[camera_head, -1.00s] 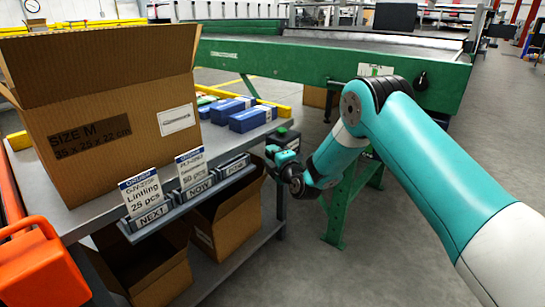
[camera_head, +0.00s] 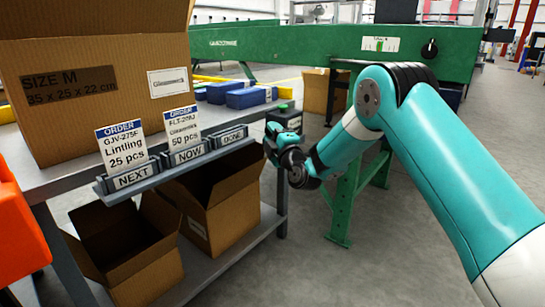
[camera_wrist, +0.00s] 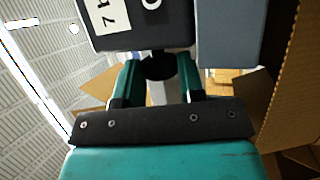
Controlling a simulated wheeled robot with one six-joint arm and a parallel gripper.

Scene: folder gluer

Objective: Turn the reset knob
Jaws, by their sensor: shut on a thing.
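My gripper (camera_head: 270,148) is at the right end of the workbench, against a small dark box (camera_head: 284,118) with a green top. In the wrist view, the gripper's green fingers (camera_wrist: 160,76) are on both sides of a round black knob (camera_wrist: 158,64) and shut on it. The knob sticks out from a dark housing (camera_wrist: 135,22) with white labels that are cut off by the picture's edge. The knob is hidden behind my gripper in the head view, and no mark on it shows how far it is turned.
The workbench (camera_head: 70,165) carries a large carton (camera_head: 110,110), blue packs (camera_head: 247,97) and a rail of order cards (camera_head: 185,162). Open cartons (camera_head: 130,245) stand on its lower shelf. A green machine (camera_head: 310,40) with another black knob (camera_head: 430,48) stands behind.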

